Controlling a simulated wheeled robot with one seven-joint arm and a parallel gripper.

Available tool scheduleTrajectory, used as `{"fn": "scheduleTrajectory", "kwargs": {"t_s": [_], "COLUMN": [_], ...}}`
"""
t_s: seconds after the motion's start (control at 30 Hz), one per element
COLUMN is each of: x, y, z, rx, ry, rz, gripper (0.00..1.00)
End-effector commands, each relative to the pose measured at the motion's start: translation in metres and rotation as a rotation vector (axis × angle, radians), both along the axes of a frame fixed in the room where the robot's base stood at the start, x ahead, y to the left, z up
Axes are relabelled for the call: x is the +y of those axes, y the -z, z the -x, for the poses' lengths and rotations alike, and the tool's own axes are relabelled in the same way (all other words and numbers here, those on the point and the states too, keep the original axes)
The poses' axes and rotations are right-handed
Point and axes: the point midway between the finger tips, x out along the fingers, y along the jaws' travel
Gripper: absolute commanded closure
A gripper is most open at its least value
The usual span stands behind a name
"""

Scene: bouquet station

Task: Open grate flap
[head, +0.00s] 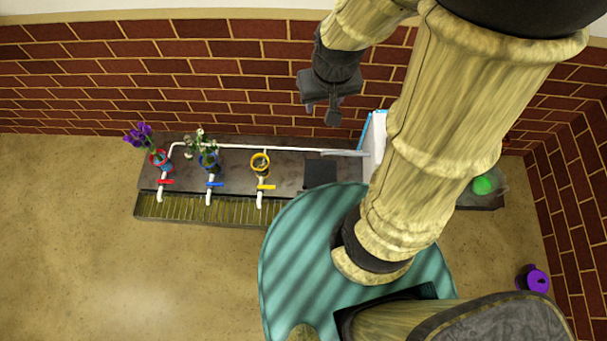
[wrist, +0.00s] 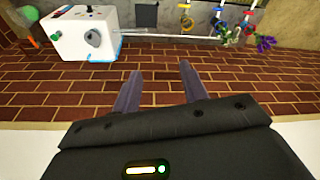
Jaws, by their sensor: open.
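A slatted grate (head: 225,213) runs along the front of the low dark counter (head: 235,178), below the taps, and looks flat. I cannot make out a separate flap or hinge on it; its right part is hidden behind my body. My gripper (head: 321,112) hangs in front of the brick wall, above and behind the counter, well away from the grate. In the wrist view my gripper (wrist: 160,72) has its two fingers apart, with only brick wall between them.
Red, blue and yellow taps (head: 214,184) stand before vases, two with flowers. A dark square plate (head: 320,173) lies on the counter. A white box with a knob (wrist: 88,35) stands beside it, partly hidden by my arm in the head view. A purple pot (head: 536,281) stands at right.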

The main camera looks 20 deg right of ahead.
Motion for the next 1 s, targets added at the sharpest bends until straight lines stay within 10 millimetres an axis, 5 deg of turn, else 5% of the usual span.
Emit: {"fn": "scheduleTrajectory", "kwargs": {"t_s": [0.03,0.1,1.0], "x": [0.000,0.000,0.002], "y": [0.027,0.047,0.308], "z": [-0.004,-0.009,-0.072], "rx": [0.007,0.016,0.118], "ry": [0.005,0.017,0.150], "rz": [-0.003,-0.008,-0.046], "gripper": [0.57,0.57,0.57]}}
